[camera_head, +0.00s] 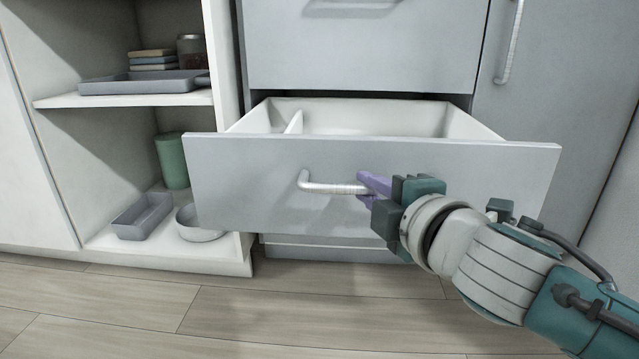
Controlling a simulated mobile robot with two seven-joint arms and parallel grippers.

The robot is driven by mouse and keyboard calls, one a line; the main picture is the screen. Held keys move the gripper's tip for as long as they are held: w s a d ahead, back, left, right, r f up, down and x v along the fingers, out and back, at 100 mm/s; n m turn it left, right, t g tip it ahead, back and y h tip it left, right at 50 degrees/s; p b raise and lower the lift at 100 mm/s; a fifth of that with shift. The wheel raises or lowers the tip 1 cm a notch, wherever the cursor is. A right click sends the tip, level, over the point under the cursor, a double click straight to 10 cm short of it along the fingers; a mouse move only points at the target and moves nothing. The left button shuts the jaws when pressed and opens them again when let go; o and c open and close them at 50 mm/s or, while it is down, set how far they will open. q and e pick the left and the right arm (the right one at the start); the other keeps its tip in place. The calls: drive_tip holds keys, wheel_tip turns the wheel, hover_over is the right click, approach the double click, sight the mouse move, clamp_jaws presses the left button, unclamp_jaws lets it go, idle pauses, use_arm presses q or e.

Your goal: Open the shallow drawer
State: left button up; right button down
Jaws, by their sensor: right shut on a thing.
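The shallow drawer (258,163) is pulled out from the grey cabinet. Its white inside shows behind the front panel, with a white upright piece (294,123) at the left. A silver bar handle (325,187) sits on the drawer front. My right gripper (367,184) has purple fingertips and is shut on the right part of the handle. Its fingers hide that end of the handle. My left gripper is not in view.
A closed drawer (365,50) is above, and a tall door with a vertical handle (511,42) is at the right. Open shelves at the left hold a grey tray (143,83), a green cup (172,161), a grey bin (142,215) and a bowl (198,224). The floor (250,312) in front is clear.

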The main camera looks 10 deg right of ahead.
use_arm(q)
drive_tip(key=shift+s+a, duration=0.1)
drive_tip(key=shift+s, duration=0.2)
use_arm(e)
drive_tip(key=shift+s+a+f, duration=0.1)
drive_tip(key=shift+s, duration=0.3)
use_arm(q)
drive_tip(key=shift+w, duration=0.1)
use_arm(e)
drive_tip(key=shift+w, duration=0.1)
drive_tip(key=c, duration=0.8)
unclamp_jaws()
drive_tip(key=shift+c, duration=0.2)
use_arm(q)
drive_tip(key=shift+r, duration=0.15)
use_arm(e)
drive_tip(key=shift+s+r+p, duration=0.25)
drive_tip(key=shift+s+p, duration=0.1)
drive_tip(key=shift+s, duration=0.05)
use_arm(q)
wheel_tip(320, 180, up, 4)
drive_tip(key=p, duration=0.3)
use_arm(e)
drive_tip(key=v, duration=0.9)
use_arm(q)
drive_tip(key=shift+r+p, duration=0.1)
drive_tip(key=shift+p, duration=0.25)
